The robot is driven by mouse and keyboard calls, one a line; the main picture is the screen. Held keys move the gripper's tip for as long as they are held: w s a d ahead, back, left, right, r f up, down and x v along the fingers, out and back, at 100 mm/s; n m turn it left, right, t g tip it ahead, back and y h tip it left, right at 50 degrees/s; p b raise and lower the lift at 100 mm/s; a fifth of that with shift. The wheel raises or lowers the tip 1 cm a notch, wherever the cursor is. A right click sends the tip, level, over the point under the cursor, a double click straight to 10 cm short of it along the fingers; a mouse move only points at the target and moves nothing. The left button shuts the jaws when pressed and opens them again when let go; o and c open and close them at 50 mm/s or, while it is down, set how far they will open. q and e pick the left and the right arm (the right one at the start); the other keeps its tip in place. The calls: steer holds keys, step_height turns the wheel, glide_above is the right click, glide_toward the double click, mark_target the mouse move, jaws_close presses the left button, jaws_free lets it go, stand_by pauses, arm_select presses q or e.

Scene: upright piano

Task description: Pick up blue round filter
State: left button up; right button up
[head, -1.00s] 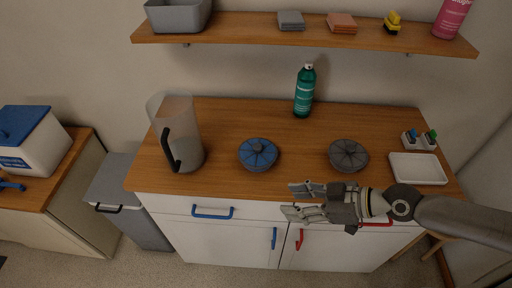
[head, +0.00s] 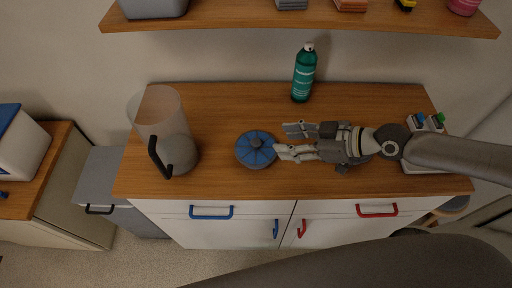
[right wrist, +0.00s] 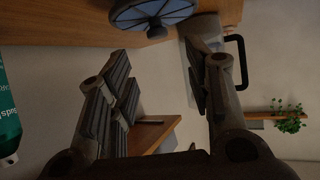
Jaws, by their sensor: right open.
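The blue round filter (head: 256,150) lies on the wooden countertop, left of centre, with a dark knob in its middle. In the right wrist view it shows at the top (right wrist: 150,14), beyond the fingers. My right gripper (head: 282,141) is open and empty, its fingertips just to the right of the filter. One fingertip appears close to the filter's right edge; I cannot tell whether they touch. In the right wrist view the open fingers (right wrist: 165,75) have nothing between them. My left gripper is not in view.
A clear pitcher (head: 160,130) with a black handle stands left of the filter. A green bottle (head: 303,75) stands at the back. A shelf (head: 230,25) runs above. Small items (head: 427,122) sit at the right. The counter's front left is free.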

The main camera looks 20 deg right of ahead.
mark_target(258, 142)
steer(key=p+x, duration=0.1)
steer(key=x, duration=0.3)
steer(key=shift+d+f, duration=0.1)
steer(key=shift+d, duration=0.05)
steer(key=x, duration=0.4)
steer(key=shift+d+f, duration=0.1)
steer(key=shift+d, duration=0.05)
steer(key=shift+w+a+f, duration=0.15)
steer(key=shift+a+f, duration=0.1)
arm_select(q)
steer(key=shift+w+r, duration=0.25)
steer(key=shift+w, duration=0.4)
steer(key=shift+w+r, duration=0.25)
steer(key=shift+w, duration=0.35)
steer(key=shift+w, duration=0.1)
arm_select(e)
steer(key=shift+c, duration=0.7)
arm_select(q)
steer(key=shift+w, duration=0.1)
arm_select(e)
jaws_close()
